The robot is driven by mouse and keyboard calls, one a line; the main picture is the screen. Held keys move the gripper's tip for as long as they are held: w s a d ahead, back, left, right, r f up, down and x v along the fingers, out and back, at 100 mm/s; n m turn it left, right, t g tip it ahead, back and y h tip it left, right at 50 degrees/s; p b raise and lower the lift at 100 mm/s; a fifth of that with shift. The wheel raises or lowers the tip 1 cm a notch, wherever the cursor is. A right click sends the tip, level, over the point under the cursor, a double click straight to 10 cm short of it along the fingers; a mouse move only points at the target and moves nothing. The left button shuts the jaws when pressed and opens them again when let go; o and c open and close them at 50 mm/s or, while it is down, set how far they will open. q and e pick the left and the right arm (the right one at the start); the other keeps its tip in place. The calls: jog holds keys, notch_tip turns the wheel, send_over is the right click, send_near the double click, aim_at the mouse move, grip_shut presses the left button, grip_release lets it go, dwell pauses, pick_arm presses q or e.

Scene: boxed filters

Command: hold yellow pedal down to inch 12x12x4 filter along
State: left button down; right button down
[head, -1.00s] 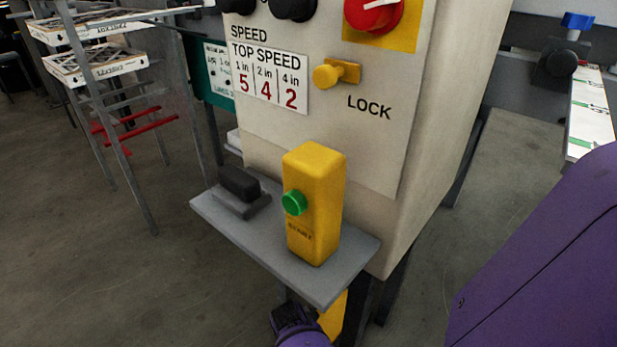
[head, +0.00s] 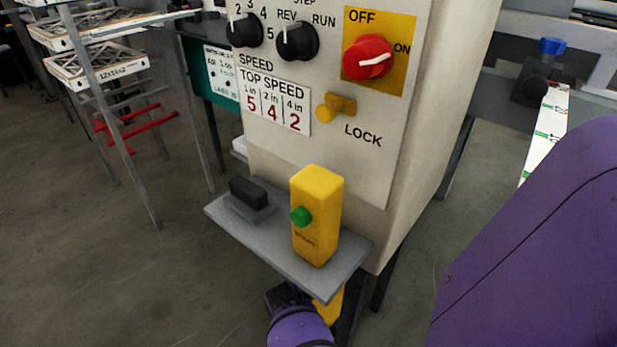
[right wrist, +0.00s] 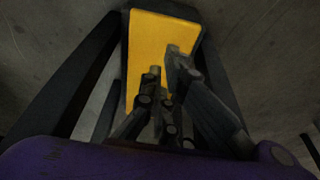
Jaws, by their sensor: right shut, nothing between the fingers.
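The yellow pedal (head: 327,311) shows partly below the grey shelf, behind my right wrist at the bottom of the head view. In the right wrist view the yellow pedal (right wrist: 150,45) is a flat plate straight ahead. My right gripper (right wrist: 166,62) is shut and empty, its dark fingers in front of the pedal face. I cannot tell whether the fingertips touch it. A white boxed piece with green marks (head: 547,128) lies on the machine at the right; its size is not readable. My left gripper is not in view.
The cream control box (head: 350,170) carries speed and run knobs, a red switch (head: 368,57) and a yellow lock knob (head: 335,106). A grey shelf (head: 275,250) below holds a yellow start post (head: 318,200) with a green button.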

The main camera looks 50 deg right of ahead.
jog(key=p+v, duration=0.2)
jog(key=v, duration=0.3)
jog(key=shift+s+a+r, duration=0.1)
jog(key=shift+a+r, duration=0.15)
dwell(0.3)
